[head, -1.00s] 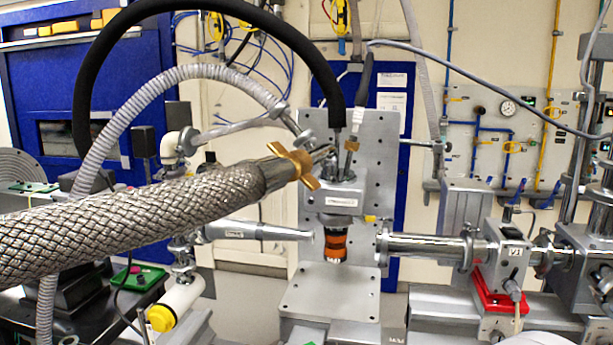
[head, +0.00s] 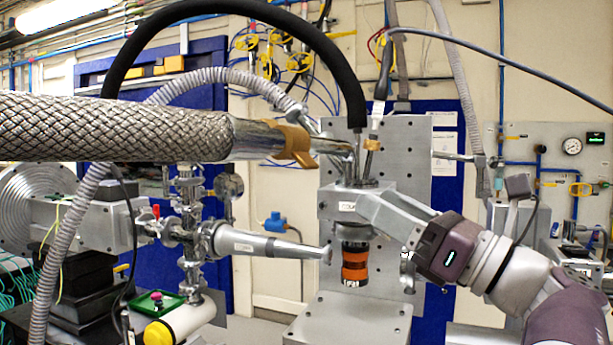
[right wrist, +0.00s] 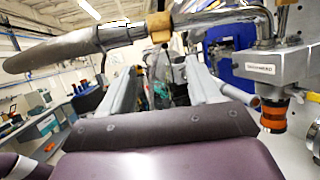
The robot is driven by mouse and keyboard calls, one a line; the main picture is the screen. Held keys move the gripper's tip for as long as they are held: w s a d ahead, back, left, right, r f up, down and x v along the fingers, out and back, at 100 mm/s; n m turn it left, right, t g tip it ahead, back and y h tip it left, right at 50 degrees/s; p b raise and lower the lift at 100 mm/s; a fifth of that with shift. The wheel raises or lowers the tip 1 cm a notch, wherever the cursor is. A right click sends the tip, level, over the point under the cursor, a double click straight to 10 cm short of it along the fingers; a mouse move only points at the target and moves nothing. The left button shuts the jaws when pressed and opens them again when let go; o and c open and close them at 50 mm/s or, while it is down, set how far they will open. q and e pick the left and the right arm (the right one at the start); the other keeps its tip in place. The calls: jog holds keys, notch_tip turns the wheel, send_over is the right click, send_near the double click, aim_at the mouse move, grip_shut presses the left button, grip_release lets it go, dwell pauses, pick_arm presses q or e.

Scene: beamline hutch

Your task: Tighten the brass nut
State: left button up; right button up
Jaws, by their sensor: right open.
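The brass nut (head: 295,146) is a winged collar on the metal end of a thick braided hose (head: 120,127). The hose end meets a bent pipe above the grey block (head: 343,203) with an orange-banded part under it. In the right wrist view the nut (right wrist: 158,27) shows at the top, above and beyond my fingers. My right gripper (head: 390,210) comes in from the right, in front of the grey block, lower and to the right of the nut. Its two grey fingers (right wrist: 168,72) are apart with nothing held between them. My left gripper is not in view.
A black hose (head: 225,8) arches over the nut, and a grey corrugated hose (head: 215,77) curves behind the braided one. A perforated plate (head: 405,150) stands behind the block. A cone-shaped tube (head: 265,245) lies below the nut. A grey platform (head: 350,322) is below.

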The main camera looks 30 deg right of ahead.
aim_at(311, 163)
jog(key=p+x, duration=0.3)
jog(key=x, duration=0.8)
jog(key=shift+r+p, duration=0.15)
jog(key=shift+p, duration=0.15)
jog(key=shift+w+a+r, duration=0.15)
jog(key=shift+w+a, duration=0.05)
jog(key=shift+w, duration=0.4)
jog(key=c, duration=1)
